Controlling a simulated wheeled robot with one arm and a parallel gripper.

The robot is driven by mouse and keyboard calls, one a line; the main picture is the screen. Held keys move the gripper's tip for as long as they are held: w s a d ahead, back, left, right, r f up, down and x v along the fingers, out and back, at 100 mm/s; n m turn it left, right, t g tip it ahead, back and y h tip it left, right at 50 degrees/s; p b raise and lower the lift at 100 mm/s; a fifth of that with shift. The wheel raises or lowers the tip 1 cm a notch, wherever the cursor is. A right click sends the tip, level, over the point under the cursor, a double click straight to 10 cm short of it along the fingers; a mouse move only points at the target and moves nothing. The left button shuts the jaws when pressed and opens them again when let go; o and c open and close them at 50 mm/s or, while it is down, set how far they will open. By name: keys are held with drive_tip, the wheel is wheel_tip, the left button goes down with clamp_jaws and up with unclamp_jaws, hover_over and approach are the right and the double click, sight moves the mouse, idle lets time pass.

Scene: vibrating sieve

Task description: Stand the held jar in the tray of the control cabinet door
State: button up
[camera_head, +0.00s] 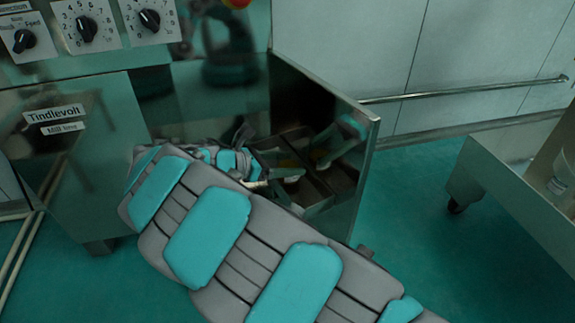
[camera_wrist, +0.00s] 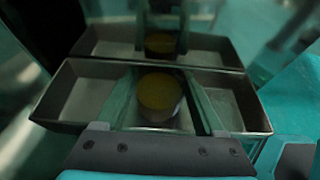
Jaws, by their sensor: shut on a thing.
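My gripper (camera_wrist: 160,80) is shut on a jar (camera_wrist: 159,94) with a dull yellow-brown top. In the wrist view the jar is between the two fingers, over the middle of a grey metal tray (camera_wrist: 66,98). Tray space shows on both sides of the fingers. I cannot tell whether the jar's base touches the tray floor. In the head view the tray (camera_head: 318,197) sits low on the inner side of the open, shiny cabinet door (camera_head: 350,150). My arm hides most of the gripper there, and the jar is not clear.
The door's polished face mirrors the tray and jar, in the upper wrist view (camera_wrist: 160,42). The control cabinet (camera_head: 90,120) with dials stands at left. A metal cart (camera_head: 530,190) stands at right. Teal floor (camera_head: 425,230) is free between door and cart.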

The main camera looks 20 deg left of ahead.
drive_tip(key=o, duration=1.6)
drive_tip(key=shift+c, duration=0.2)
drive_tip(key=p+v, duration=0.1)
drive_tip(key=v, duration=1.1)
drive_tip(key=shift+p, duration=0.4)
